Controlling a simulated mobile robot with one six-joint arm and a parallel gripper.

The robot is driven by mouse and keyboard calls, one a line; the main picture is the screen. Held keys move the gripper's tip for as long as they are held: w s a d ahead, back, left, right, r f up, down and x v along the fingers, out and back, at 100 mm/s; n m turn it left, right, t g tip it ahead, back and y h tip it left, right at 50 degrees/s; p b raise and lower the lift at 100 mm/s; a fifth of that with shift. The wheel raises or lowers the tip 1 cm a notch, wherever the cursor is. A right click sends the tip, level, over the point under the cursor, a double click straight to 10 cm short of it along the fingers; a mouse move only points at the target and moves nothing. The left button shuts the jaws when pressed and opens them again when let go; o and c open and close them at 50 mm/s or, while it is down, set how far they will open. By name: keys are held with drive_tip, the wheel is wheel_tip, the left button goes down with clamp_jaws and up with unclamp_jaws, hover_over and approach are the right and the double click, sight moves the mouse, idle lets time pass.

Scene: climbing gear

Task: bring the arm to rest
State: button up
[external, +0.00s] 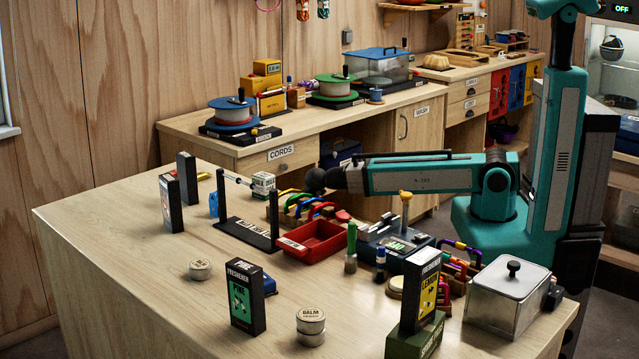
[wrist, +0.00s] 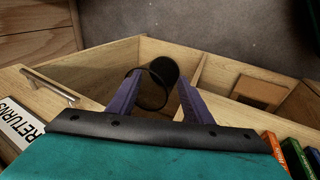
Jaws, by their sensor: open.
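My gripper (wrist: 157,79) shows in the wrist view with two purple fingers spread apart. A dark round object (wrist: 155,92) with a thin curved edge appears in the gap between them; it seems to lie beyond the fingers, in an open wooden compartment. I see no grip on it. In the external view my teal arm (external: 425,173) stands at the right, with one link lying level above the bench's back edge. I cannot make out the gripper's fingers there.
The wooden bench (external: 110,240) holds freshener boxes (external: 245,297), balm tins (external: 310,325), a red tray (external: 314,240) and a metal box (external: 508,295). Its left part is clear. Behind is a counter with reels (external: 232,115). The wrist view shows a RETURNS label (wrist: 20,128) and wooden partitions.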

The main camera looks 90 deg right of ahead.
drive_tip(key=s+a+f+m+g+y+b, duration=0.1)
drive_tip(key=s+a+f+m+g, duration=0.15)
drive_tip(key=s+a+f, duration=0.55)
drive_tip(key=s+a+f+m+g+y+b, duration=0.1)
drive_tip(key=s+a+f+m+g+b, duration=0.3)
drive_tip(key=s+f, duration=0.75)
drive_tip(key=s+a+f+m+g+p, duration=0.1)
drive_tip(key=s+a+f+p, duration=0.1)
drive_tip(key=s+f, duration=0.3)
drive_tip(key=s+a+f+m+g+p, duration=0.1)
drive_tip(key=s+a+f, duration=0.4)
drive_tip(key=s, duration=0.7)
drive_tip(key=shift+a+f+m+g+p, duration=0.35)
drive_tip(key=shift+f+g+p, duration=0.2)
drive_tip(key=shift+g+p, duration=0.1)
